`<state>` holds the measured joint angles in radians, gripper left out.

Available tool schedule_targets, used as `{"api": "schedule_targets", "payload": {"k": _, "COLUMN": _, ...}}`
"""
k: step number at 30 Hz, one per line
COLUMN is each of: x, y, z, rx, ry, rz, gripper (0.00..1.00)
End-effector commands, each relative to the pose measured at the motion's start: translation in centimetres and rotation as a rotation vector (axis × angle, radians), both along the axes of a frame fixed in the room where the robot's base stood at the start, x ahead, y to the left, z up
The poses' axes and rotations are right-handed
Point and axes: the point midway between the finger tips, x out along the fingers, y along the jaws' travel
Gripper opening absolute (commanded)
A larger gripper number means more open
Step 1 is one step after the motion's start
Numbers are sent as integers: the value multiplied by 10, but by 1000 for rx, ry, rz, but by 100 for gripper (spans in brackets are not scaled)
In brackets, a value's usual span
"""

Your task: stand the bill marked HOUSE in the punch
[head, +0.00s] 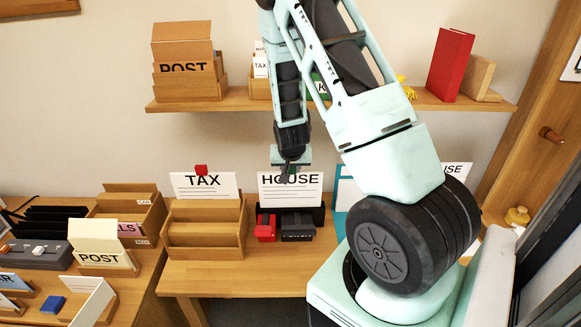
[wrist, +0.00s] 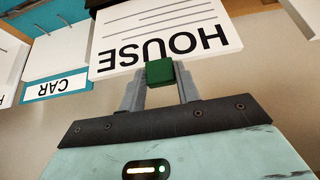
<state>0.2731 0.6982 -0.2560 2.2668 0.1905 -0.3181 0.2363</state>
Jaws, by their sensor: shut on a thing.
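My gripper (head: 288,170) is shut on the green block at the top edge of a white bill marked HOUSE (head: 290,190). In the wrist view, the green block (wrist: 160,72) sits between the fingers, and the HOUSE bill (wrist: 165,35) appears upside down beyond it. In the head view the bill is upright, just behind and above a black item (head: 298,226), which may be the punch; its lettering is too small to read surely. A red item (head: 265,228) stands left of it. I cannot tell whether the bill's lower edge is seated or hanging free.
A teal holder marked CAR (wrist: 55,87) is beside the HOUSE bill. Another bill ending in USE (head: 457,169) is partly hidden by my arm. A shelf (head: 225,103) runs above.

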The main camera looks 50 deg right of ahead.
Motion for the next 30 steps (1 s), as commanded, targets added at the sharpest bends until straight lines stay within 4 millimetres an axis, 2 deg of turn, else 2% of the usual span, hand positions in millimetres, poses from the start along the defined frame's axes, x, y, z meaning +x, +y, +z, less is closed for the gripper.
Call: {"api": "schedule_targets", "payload": {"k": 30, "x": 0, "y": 0, "z": -41, "rx": -1, "ry": -1, "rz": 0, "gripper": 0}}
